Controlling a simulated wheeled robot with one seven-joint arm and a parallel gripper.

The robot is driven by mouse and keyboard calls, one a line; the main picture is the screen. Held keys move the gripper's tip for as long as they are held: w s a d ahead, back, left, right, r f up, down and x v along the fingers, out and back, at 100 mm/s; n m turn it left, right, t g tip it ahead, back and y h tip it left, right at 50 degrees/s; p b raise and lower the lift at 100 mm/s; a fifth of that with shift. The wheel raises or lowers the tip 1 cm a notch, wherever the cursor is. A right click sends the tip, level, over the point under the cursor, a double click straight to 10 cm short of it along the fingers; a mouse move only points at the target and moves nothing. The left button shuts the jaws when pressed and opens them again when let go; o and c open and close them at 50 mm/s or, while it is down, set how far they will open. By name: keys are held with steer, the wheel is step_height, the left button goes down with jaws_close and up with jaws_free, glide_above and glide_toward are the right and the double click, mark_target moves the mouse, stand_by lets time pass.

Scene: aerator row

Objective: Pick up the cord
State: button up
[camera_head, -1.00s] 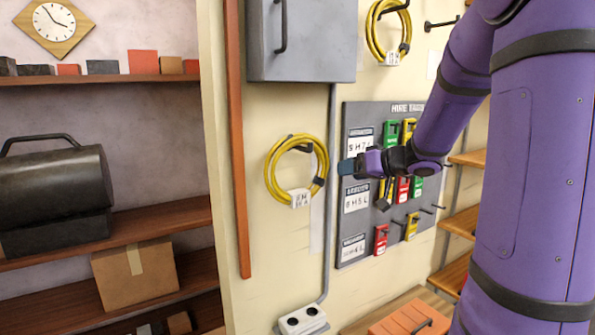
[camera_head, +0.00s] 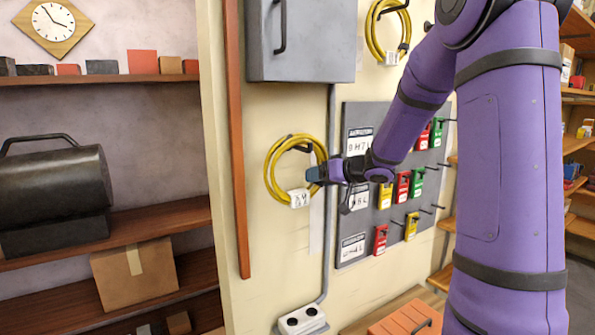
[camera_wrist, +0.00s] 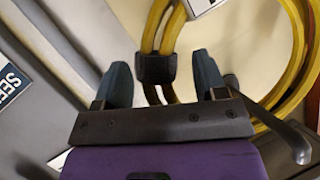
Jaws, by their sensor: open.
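A yellow coiled cord (camera_head: 268,178) hangs on the wall with a white tag (camera_head: 299,198) at its lower edge. My gripper (camera_head: 314,175) is at the right side of this coil in the head view. In the wrist view the open jaws (camera_wrist: 160,74) stand on either side of a black band (camera_wrist: 156,69) that wraps the strands of the yellow cord (camera_wrist: 176,25). Gaps show between the band and both fingers. The head view does not show how far the fingertips reach past the cord.
A dark hook (camera_wrist: 285,135) shows at the lower right in the wrist view. A grey conduit (camera_head: 329,240) runs down just right of the coil. A tag board (camera_head: 350,225) with hanging tags is further right. A grey cabinet (camera_head: 310,50) and another yellow cord (camera_head: 374,35) are above.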

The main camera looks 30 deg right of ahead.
mark_target(320, 163)
steer(key=shift+w+a+f, duration=0.1)
steer(key=shift+w, duration=0.15)
jaws_close()
steer(key=shift+s+r, duration=0.2)
steer(key=shift+r, duration=0.25)
step_height(320, 163, up, 6)
steer(key=shift+r, duration=0.1)
steer(key=s, duration=1.9)
steer(key=shift+s+d, duration=0.35)
